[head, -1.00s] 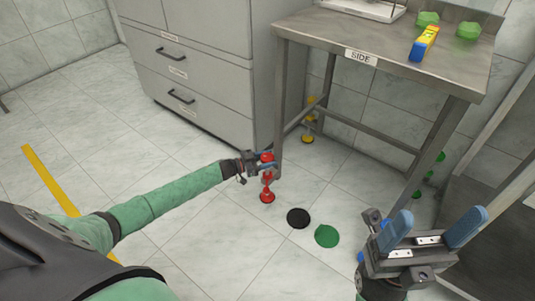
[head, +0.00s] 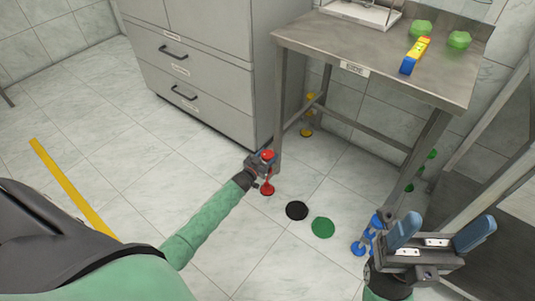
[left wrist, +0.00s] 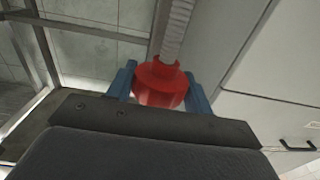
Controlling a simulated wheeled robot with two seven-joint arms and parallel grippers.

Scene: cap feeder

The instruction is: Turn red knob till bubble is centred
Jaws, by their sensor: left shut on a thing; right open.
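The red knob (head: 267,156) is on the near left leg of the metal table, above a red foot (head: 267,188) on the floor. My left gripper (head: 262,163) is shut on the red knob; in the left wrist view its blue fingers sit on both sides of the knob (left wrist: 162,84). A blue and yellow spirit level (head: 415,55) lies on the table top (head: 375,50); its bubble is too small to read. My right gripper (head: 441,238) is open and empty at the lower right.
Blue (head: 368,236), yellow (head: 308,120) and green (head: 420,172) feet stand under the other legs. Two green pieces (head: 459,39) and a white tray (head: 362,12) are on the table. A grey cabinet (head: 205,85) stands left of it. Black (head: 297,210) and green (head: 322,227) discs lie on the floor.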

